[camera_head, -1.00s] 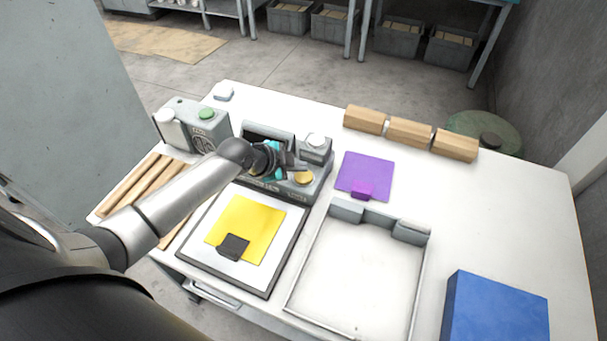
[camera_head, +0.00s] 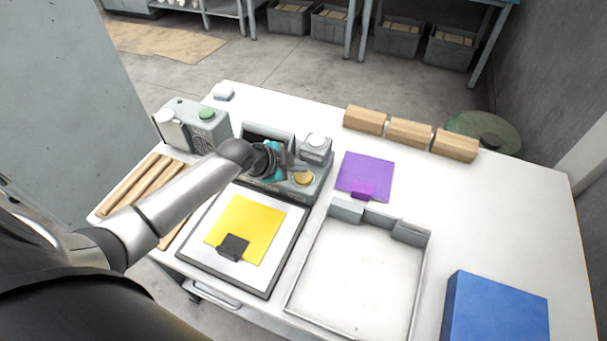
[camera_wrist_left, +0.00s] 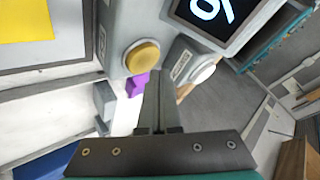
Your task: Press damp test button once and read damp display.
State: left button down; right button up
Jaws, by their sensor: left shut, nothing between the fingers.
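Button labels are too small to read. In the left wrist view, the display (camera_wrist_left: 212,14) is lit with pale blue characters, perhaps a percent sign; the rest is cut off. The yellow button (camera_wrist_left: 142,57) and white button (camera_wrist_left: 203,70) show there too. My left gripper (camera_head: 294,160) is shut and empty, just above the device near the yellow button; its fingers (camera_wrist_left: 157,78) appear apart from both buttons.
A yellow sheet (camera_head: 250,225) with a black clip lies on a framed board in front. A purple sheet (camera_head: 366,172), an open tray (camera_head: 427,260), a blue block (camera_head: 497,308) and wooden blocks (camera_head: 409,132) lie rightward. A green-button box (camera_head: 207,114) stands left.

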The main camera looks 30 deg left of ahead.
aim_at(299, 177)
pick_arm(q)
jog(key=shift+f, duration=0.15)
dwell(0.3)
jog(key=shift+f+b, duration=0.3)
jog(key=shift+f+b, duration=0.4)
jog(key=shift+f, duration=0.15)
dwell(0.6)
jog(key=shift+r, duration=0.1)
jog(key=shift+r+p, duration=0.85)
jog(key=shift+p, duration=0.1)
notch_tip(299, 177, up, 5)
jog(key=p, duration=0.5)
jog(key=shift+r, duration=0.1)
